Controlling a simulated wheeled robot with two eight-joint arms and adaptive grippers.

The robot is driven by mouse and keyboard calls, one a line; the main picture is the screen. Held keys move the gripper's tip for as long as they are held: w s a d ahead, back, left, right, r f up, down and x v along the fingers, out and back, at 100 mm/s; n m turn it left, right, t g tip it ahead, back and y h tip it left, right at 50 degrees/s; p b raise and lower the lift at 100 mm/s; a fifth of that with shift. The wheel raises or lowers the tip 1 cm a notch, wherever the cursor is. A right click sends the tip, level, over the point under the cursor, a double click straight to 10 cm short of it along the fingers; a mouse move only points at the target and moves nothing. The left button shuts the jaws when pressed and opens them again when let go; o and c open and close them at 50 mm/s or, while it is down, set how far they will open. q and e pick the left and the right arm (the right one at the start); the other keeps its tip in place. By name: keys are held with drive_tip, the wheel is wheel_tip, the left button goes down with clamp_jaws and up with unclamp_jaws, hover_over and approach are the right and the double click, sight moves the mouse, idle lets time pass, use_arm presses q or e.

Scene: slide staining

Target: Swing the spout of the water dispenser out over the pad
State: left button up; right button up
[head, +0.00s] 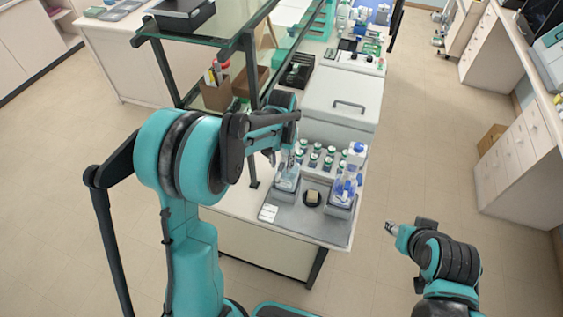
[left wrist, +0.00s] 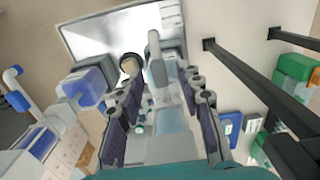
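A clear, pale-blue dispenser (head: 287,180) stands on the tray left of the pad. In the left wrist view its pale spout (left wrist: 154,50) points toward the tray, beside the pad (left wrist: 131,66). My left gripper (left wrist: 160,95) is open above the dispenser, its two dark fingers apart with the spout between them; I see no clear contact. It also shows in the head view (head: 290,125). My right gripper (head: 391,228) is off the bench, its fingers too small to judge.
A blue-and-white dispenser (head: 346,182) stands right of the pad. Several green-capped bottles (head: 314,158) stand behind it. A white lidded box (head: 343,98) is farther back. A glass shelf with dark posts (head: 250,95) rises close by my left arm. The tray's front is mostly clear.

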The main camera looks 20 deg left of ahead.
use_arm(q)
drive_tip(key=shift+f, duration=0.2)
clamp_jaws()
drive_tip(key=shift+d, duration=0.1)
drive_tip(key=w+d+n+b, duration=0.6)
drive_tip(key=w+d+n, duration=0.1)
drive_tip(key=n, duration=1.1)
drive_tip(key=shift+b, duration=0.35)
idle(0.4)
